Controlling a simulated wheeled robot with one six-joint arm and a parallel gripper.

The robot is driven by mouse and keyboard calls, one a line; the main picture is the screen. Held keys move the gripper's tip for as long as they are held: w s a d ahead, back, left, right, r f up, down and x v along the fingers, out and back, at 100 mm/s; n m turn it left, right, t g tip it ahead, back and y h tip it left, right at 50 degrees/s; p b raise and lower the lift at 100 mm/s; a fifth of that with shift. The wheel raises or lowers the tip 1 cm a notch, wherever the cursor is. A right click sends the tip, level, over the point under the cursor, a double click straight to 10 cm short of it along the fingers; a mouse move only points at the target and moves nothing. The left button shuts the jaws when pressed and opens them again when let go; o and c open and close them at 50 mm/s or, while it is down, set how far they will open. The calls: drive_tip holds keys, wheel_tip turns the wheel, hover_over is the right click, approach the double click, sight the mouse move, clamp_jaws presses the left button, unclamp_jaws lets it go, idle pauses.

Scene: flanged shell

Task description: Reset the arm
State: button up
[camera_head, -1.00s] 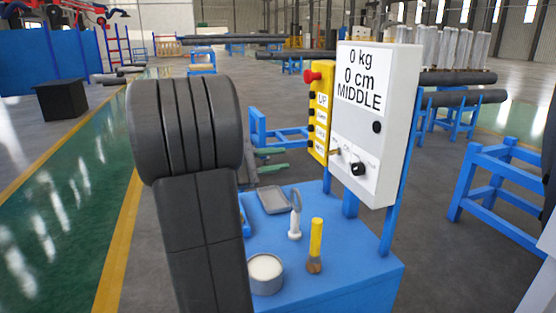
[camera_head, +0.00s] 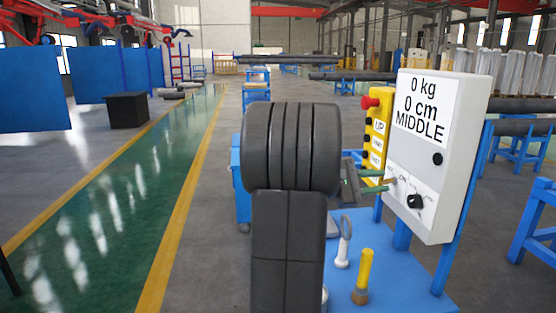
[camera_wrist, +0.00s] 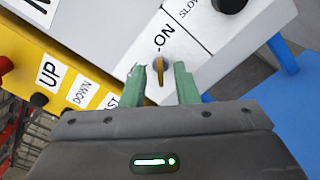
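My gripper (camera_head: 384,181) shows two green fingers beside the lower left of the white control box (camera_head: 438,150) in the head view. In the wrist view my gripper (camera_wrist: 160,78) is open, with its fingers apart on either side of a small yellow switch (camera_wrist: 159,88) under the label "ON". I cannot tell whether a finger touches the switch. The box's display reads "0 kg, 0 cm, MIDDLE". A black knob (camera_head: 414,202) sits right of the switch. My dark arm hides part of the blue table.
A yellow button panel (camera_head: 377,130) with a red stop button (camera_head: 370,102) adjoins the box. The blue table (camera_head: 400,287) holds a white-handled tool (camera_head: 343,245) and a yellow-handled brush (camera_head: 363,277). Open floor lies left, with a black box (camera_head: 127,110) further off.

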drive_tip(key=shift+w+d, duration=0.1)
drive_tip(key=shift+d, duration=0.7)
drive_tip(key=shift+a, duration=0.15)
drive_tip(key=s+a, duration=0.2)
drive_tip(key=a, duration=1.1)
drive_tip(key=d, duration=0.4)
drive_tip(key=w+d, duration=0.1)
drive_tip(key=d, duration=0.3)
drive_tip(key=w+d, duration=0.1)
drive_tip(key=d, duration=0.4)
drive_tip(key=n+p, duration=0.1)
drive_tip(key=p, duration=0.2)
drive_tip(key=shift+d+r, duration=0.1)
drive_tip(key=shift+r, duration=0.2)
drive_tip(key=n+p, duration=0.2)
drive_tip(key=p, duration=0.2)
drive_tip(key=n+p, duration=0.2)
drive_tip(key=p, duration=0.2)
drive_tip(key=n+p, duration=0.2)
drive_tip(key=p, duration=0.2)
drive_tip(key=shift+w, duration=0.25)
drive_tip(key=s+a+b, duration=0.1)
drive_tip(key=a+b, duration=0.1)
drive_tip(key=a, duration=0.7)
drive_tip(key=shift+s+a+f+b, duration=0.15)
drive_tip(key=shift+a+f+b, duration=0.05)
drive_tip(key=shift+b, duration=0.2)
